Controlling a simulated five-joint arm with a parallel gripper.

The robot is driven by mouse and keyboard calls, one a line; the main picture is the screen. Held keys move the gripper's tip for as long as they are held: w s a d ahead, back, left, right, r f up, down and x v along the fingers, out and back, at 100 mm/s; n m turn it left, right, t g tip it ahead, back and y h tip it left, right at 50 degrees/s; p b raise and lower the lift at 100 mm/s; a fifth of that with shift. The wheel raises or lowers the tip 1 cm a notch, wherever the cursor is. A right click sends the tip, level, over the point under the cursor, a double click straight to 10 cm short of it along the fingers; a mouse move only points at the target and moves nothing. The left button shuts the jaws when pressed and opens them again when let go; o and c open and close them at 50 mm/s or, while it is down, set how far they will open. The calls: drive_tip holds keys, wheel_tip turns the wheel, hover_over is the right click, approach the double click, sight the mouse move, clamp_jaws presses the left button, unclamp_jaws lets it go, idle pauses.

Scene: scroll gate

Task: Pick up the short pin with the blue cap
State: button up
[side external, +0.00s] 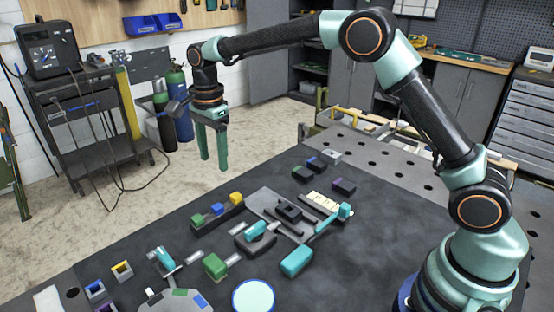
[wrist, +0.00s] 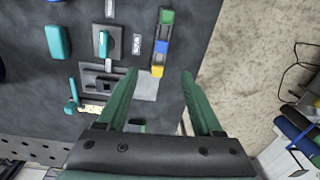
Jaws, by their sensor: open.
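A dark rack (side external: 219,216) holds a row of three capped pieces: green (side external: 197,219), blue (side external: 217,208) and yellow (side external: 236,197). The blue-capped pin is the middle one; its shaft is hidden in the rack, so I cannot tell its length. In the wrist view the blue cap (wrist: 161,46) sits between the green cap (wrist: 166,17) and the yellow cap (wrist: 157,71). My gripper (side external: 212,162) is open and empty, fingers pointing down, well above the table. In the wrist view the yellow cap appears between my fingertips (wrist: 160,75), with the blue cap just beyond.
A grey plate (side external: 262,200) with a dark block (side external: 290,211) lies beside the rack. Small dark blocks (side external: 344,186) sit at the far side.

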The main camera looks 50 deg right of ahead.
wheel_tip(320, 180, down, 3)
drive_tip(key=a+m, duration=0.1)
hover_over(217, 206)
drive_tip(key=f, duration=0.6)
drive_tip(key=shift+a+f, duration=0.1)
drive_tip(key=shift+a, duration=0.15)
drive_tip(key=shift+d+f, duration=0.15)
drive_tip(key=shift+f, duration=1.2)
drive_tip(key=shift+d+f, duration=0.15)
drive_tip(key=shift+f, duration=1.15)
clamp_jaws()
